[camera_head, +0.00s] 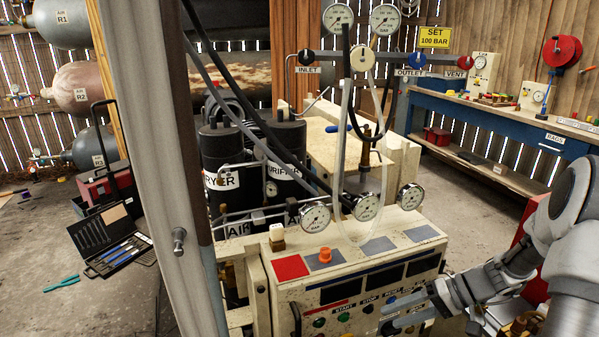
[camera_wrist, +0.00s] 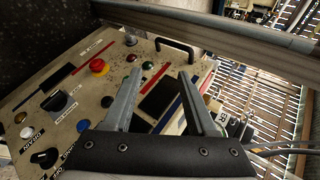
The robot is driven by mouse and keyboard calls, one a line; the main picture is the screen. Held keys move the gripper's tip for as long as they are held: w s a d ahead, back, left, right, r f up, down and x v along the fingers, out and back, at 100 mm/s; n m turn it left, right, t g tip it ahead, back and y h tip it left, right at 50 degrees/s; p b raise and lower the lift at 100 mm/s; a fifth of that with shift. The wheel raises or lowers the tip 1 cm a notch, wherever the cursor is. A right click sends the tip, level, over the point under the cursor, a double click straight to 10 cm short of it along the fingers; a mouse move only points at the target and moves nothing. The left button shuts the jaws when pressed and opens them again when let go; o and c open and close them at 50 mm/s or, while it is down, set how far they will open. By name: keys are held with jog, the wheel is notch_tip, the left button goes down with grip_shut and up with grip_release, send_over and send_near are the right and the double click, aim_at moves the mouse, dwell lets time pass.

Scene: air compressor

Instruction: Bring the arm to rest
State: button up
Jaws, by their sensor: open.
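My gripper (camera_head: 398,312) is in front of the lower right of the compressor's control panel (camera_head: 330,296) in the head view. In the wrist view my gripper (camera_wrist: 158,92) shows two grey fingers spread apart with nothing between them. Behind the fingers is the panel face (camera_wrist: 75,112), with a red mushroom button (camera_wrist: 99,67), a black knob (camera_wrist: 54,101) and small coloured buttons. I cannot tell whether a fingertip touches the panel. My arm (camera_head: 500,275) reaches in from the right side of the head view.
Gauges (camera_head: 366,206) and hoses rise above the panel. A blue workbench (camera_head: 500,118) is at the back right. An open toolbox (camera_head: 108,238) and teal pliers (camera_head: 62,283) lie on the left floor.

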jog(key=s+a+r+t+h, duration=0.2)
jog(key=s+a+r+h, duration=0.25)
jog(key=s+r, duration=0.55)
jog(key=s+a+r+t+h, duration=0.2)
jog(key=s+a+r+h, duration=0.3)
jog(key=s+r, duration=0.5)
notch_tip(320, 180, up, 14)
jog(key=w+n+h+p, duration=0.1)
jog(key=p, duration=1.2)
jog(key=shift+w+d, duration=0.2)
jog(key=shift+d, duration=0.2)
jog(key=shift+d, duration=0.15)
